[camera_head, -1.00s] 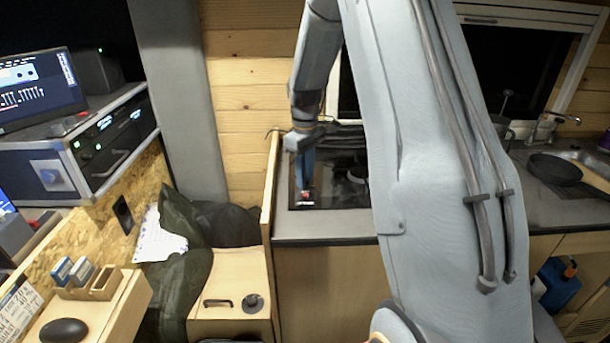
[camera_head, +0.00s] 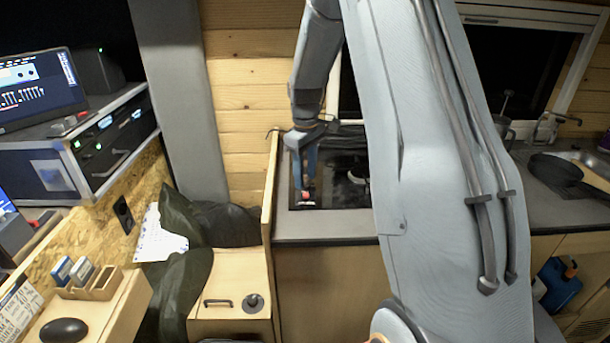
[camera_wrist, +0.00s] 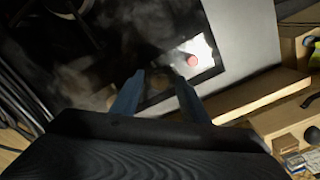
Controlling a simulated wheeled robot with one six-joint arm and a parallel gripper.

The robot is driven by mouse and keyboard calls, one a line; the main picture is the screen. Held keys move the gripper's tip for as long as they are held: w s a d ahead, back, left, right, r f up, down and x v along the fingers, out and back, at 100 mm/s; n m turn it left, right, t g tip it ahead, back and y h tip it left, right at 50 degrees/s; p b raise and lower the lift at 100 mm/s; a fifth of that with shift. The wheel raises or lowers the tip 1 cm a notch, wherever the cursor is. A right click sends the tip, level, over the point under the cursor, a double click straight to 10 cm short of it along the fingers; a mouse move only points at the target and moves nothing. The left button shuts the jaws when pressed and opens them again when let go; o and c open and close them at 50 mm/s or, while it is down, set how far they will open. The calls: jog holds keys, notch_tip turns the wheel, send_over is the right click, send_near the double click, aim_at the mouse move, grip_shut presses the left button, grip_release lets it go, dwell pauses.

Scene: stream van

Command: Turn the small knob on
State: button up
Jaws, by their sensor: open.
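A small red knob (camera_wrist: 191,60) sits on a bright white patch near the corner of the black glass hob (camera_wrist: 130,35). In the head view the knob (camera_head: 306,195) shows at the hob's front left, just below my gripper's tip. My gripper (camera_wrist: 160,74) is open, with its two blue fingers apart and nothing between them. In the head view my gripper (camera_head: 304,180) points down above the hob's left side. The head view does not show whether the fingers touch the knob.
A wooden partition (camera_head: 269,190) rises close to the left of the hob. The grey counter (camera_head: 330,226) runs along its front. A black pan (camera_head: 553,170) stands far right by the sink. A wooden cabinet with a handle (camera_head: 218,303) stands lower left.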

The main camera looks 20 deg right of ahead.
aim_at(305, 178)
notch_tip(305, 178, up, 8)
jog(key=shift+f+b, duration=0.25)
jog(key=shift+b, duration=0.75)
jog(key=s+a+f+m, duration=0.1)
jog(key=s+a, duration=0.1)
jog(key=s, duration=0.2)
jog(key=s+a+m, duration=0.1)
jog(key=s+a, duration=0.2)
jog(key=s, duration=0.1)
jog(key=s+a+f+m, duration=0.1)
jog(key=s+a, duration=0.2)
jog(key=s, duration=0.1)
jog(key=shift+a+f+t, duration=0.1)
jog(key=shift+f+t, duration=0.2)
jog(key=shift+f, duration=0.05)
jog(key=s+a+f+m, duration=0.1)
jog(key=s+a, duration=0.1)
jog(key=s, duration=0.4)
jog(key=s+a+f+m, duration=0.2)
jog(key=s, duration=0.4)
jog(key=shift+s+a+f+t, duration=0.25)
jog(key=shift+s+a+t, duration=0.1)
jog(key=shift+s+t, duration=0.05)
